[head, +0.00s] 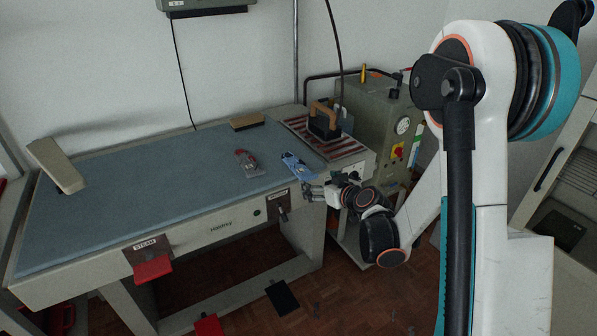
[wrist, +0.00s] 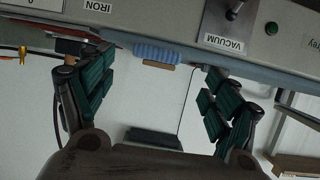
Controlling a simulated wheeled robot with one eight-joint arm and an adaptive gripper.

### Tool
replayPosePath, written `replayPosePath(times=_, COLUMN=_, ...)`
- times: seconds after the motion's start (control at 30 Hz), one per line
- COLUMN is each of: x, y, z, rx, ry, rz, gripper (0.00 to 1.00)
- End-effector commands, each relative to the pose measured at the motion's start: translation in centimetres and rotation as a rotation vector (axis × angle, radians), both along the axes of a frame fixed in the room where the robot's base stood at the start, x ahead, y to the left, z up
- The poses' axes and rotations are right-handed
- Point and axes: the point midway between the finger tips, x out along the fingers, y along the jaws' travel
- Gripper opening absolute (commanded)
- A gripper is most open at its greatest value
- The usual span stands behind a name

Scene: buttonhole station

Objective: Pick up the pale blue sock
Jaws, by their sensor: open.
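The pale blue sock (head: 297,165) lies near the front right of the blue-grey table top (head: 130,185). In the wrist view, which looks upside down, a ribbed pale blue thing (wrist: 157,53), apparently the sock, shows at the table edge, between the directions of the two fingers. My gripper (head: 314,192) is just in front of the table's front edge, short of the sock. In the wrist view my gripper (wrist: 158,88) has its dark green-padded fingers spread wide, with nothing between them. The sock's far side is hidden in the wrist view.
A grey and red object (head: 247,164) lies left of the sock. An iron (head: 323,121) stands on a striped rest behind it, and a wooden-topped block (head: 247,121) lies at the back. The front panel carries a vacuum plate (wrist: 226,30).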

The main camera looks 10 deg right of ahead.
Motion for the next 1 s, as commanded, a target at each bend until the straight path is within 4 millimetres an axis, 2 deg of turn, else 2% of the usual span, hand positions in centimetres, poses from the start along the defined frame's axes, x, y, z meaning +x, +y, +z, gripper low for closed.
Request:
replayPosePath(times=0.23, x=1.3, y=0.3, z=-0.6, rx=0.000, ry=0.000, rz=0.001, gripper=0.82)
replayPosePath(times=0.5, x=4.7, y=0.9, z=-1.9, rx=0.000, ry=0.001, rz=0.001, gripper=0.82)
replayPosePath(times=0.77, x=5.2, y=1.0, z=-1.9, rx=0.000, ry=0.000, rz=0.000, gripper=0.82)
replayPosePath(times=0.93, x=5.2, y=1.0, z=-1.9, rx=0.000, ry=0.000, rz=0.000, gripper=0.45)
replayPosePath(times=1.0, x=5.1, y=1.0, z=-1.9, rx=0.000, ry=0.001, rz=0.000, gripper=0.42)
